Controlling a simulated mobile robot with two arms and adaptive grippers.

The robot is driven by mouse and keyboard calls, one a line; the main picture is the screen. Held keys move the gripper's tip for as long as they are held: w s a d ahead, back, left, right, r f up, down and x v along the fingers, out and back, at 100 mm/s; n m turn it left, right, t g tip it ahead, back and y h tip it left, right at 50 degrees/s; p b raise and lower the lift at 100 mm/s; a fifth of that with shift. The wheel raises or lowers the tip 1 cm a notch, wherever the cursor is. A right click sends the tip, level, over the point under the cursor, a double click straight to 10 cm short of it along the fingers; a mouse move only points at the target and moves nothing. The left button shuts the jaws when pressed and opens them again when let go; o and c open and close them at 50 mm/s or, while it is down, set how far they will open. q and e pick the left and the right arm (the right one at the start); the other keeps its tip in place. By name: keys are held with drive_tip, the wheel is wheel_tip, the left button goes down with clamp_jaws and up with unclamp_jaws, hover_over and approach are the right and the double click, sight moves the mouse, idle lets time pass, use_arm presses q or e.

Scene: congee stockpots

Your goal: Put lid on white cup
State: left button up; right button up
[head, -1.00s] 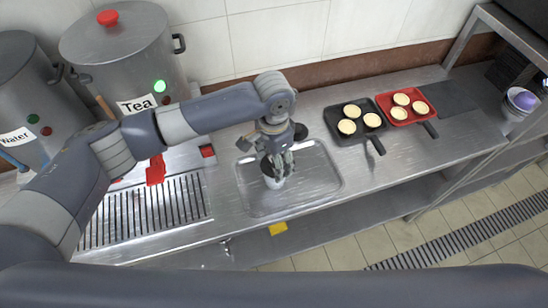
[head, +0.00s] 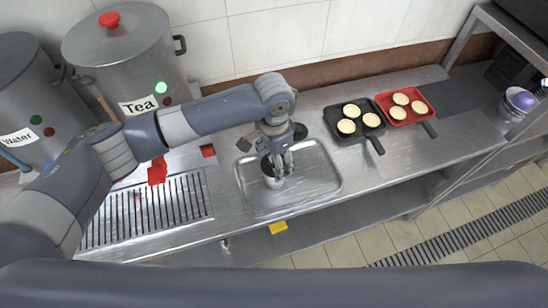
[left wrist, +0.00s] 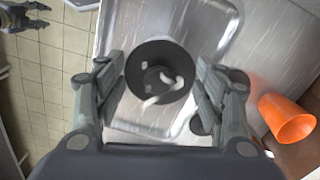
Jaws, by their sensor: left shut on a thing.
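My left gripper (head: 278,168) is low over the metal tray (head: 330,187) on the counter. In the left wrist view, its fingers (left wrist: 160,100) stand on both sides of a dark round lid (left wrist: 153,62) and are shut on it. A pale curved shape shows on the dark disc; I cannot tell what it is. The white cup (head: 276,184) shows only as a small pale part below the gripper. The fingers and dark disc hide the rest, and I cannot tell whether lid and cup touch. My right gripper (left wrist: 25,18) shows partly at the wrist view's upper left corner.
An orange cup (left wrist: 288,118) is beside the tray in the wrist view. A black pan (head: 352,132) and a red pan (head: 404,112) with round pale cakes are to the right. The Tea pot (head: 125,65) and Water pot (head: 35,95) stand left, behind a drain grate (head: 145,212).

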use_arm(q)
drive_tip(key=o, duration=0.8)
drive_tip(key=shift+o, duration=0.2)
drive_tip(key=o, duration=0.3)
drive_tip(key=shift+r, duration=0.1)
wheel_tip(320, 180, up, 5)
drive_tip(key=p, duration=0.5)
drive_tip(key=shift+r, duration=0.9)
